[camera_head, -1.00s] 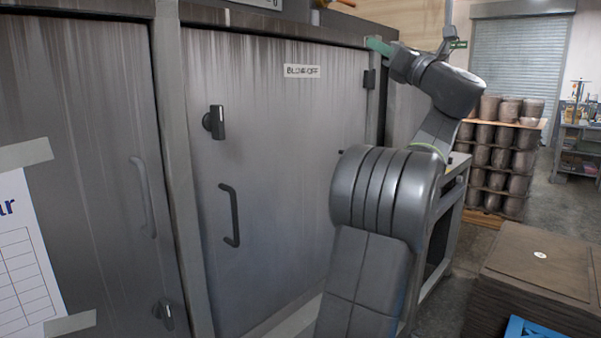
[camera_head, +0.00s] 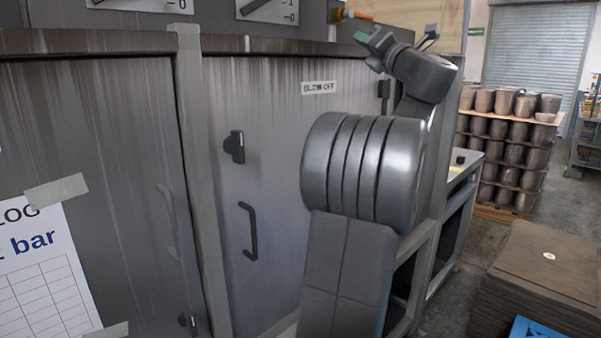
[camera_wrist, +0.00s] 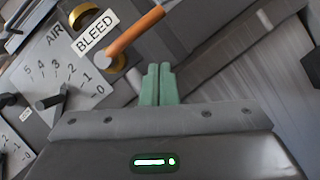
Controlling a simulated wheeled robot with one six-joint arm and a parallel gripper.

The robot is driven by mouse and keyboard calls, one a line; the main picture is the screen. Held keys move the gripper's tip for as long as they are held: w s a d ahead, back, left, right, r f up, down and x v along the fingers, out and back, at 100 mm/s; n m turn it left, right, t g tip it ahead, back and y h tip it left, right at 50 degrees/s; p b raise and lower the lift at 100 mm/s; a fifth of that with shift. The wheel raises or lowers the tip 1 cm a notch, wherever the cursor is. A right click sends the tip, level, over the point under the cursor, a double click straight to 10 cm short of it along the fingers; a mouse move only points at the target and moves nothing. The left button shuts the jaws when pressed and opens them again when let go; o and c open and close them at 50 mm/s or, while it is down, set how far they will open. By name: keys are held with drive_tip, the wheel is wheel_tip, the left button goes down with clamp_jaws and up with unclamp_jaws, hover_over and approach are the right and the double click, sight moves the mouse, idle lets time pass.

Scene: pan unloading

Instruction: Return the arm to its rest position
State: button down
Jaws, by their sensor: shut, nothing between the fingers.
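My gripper (camera_head: 367,40) is at the end of my raised, folded arm, near the top edge of the grey cabinet (camera_head: 285,170) in the head view. In the wrist view its two green fingers (camera_wrist: 158,84) are together, with nothing between them. I cannot tell the exact gap. The lever also shows at the top of the head view (camera_head: 352,15).
The cabinet has a door handle (camera_head: 248,231) and a black latch (camera_head: 235,147). A bench frame (camera_head: 459,200) stands right of my arm. Stacked pots (camera_head: 508,140) are behind it, and a brown stack (camera_head: 545,260) is at lower right. Grey floor between them is clear.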

drive_tip(key=shift+s+a+f+m+h+p, duration=0.1)
drive_tip(key=shift+s+a+m+h+p, duration=0.5)
drive_tip(key=shift+m+p, duration=0.75)
drive_tip(key=shift+s+a+f+m+h+p, duration=0.1)
drive_tip(key=shift+s+a+m+h+p, duration=0.2)
drive_tip(key=shift+s+m+h+p, duration=0.75)
drive_tip(key=shift+s+a+f+m+h+p, duration=0.1)
drive_tip(key=shift+a+m+h+p, duration=0.35)
drive_tip(key=shift+m+p, duration=1.2)
drive_tip(key=shift+m+b, duration=0.3)
drive_tip(key=shift+m, duration=0.05)
drive_tip(key=shift+w+f, duration=0.1)
